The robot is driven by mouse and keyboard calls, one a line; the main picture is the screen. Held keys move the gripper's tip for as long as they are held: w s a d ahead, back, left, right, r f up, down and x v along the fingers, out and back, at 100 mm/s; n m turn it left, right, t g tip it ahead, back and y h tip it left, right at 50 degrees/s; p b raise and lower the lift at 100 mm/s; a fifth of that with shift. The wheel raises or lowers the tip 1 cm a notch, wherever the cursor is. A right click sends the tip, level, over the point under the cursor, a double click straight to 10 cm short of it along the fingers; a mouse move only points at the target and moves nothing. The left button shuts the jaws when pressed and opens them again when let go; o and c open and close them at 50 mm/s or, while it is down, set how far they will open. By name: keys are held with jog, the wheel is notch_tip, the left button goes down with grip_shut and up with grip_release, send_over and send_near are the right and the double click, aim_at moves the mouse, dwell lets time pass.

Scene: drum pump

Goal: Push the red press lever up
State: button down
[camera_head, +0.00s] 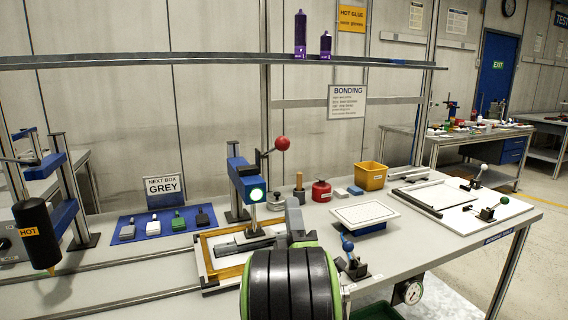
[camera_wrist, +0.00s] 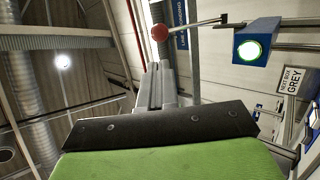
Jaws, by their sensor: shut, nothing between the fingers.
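The press lever ends in a red ball (camera_head: 282,143) on a thin rod that slopes up to the right from the blue press head (camera_head: 246,180). In the wrist view the red ball (camera_wrist: 159,32) shows just beyond my fingertips, and the press head (camera_wrist: 257,42) with its lit green-white lamp is at upper right. My gripper (camera_head: 293,205) is shut and empty, below the ball in the head view; it also shows in the wrist view (camera_wrist: 160,72). A gap shows between fingertips and ball in the head view. My arm hides part of the bench behind it.
A frame fixture (camera_head: 205,262) lies under the press. A blue mat (camera_head: 139,233) with several small blocks is at left. A red container (camera_head: 321,190), yellow bin (camera_head: 371,175) and white perforated tray (camera_head: 384,206) stand to the right. An overhead rail (camera_head: 150,62) crosses above.

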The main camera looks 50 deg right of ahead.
aim_at(283, 150)
jog(key=p+x, duration=0.4)
jog(key=x, duration=0.7)
jog(key=shift+r, duration=0.15)
jog(key=shift+w+d+r+p, duration=0.2)
jog(key=shift+w+d+p, duration=0.15)
jog(key=shift+p, duration=0.05)
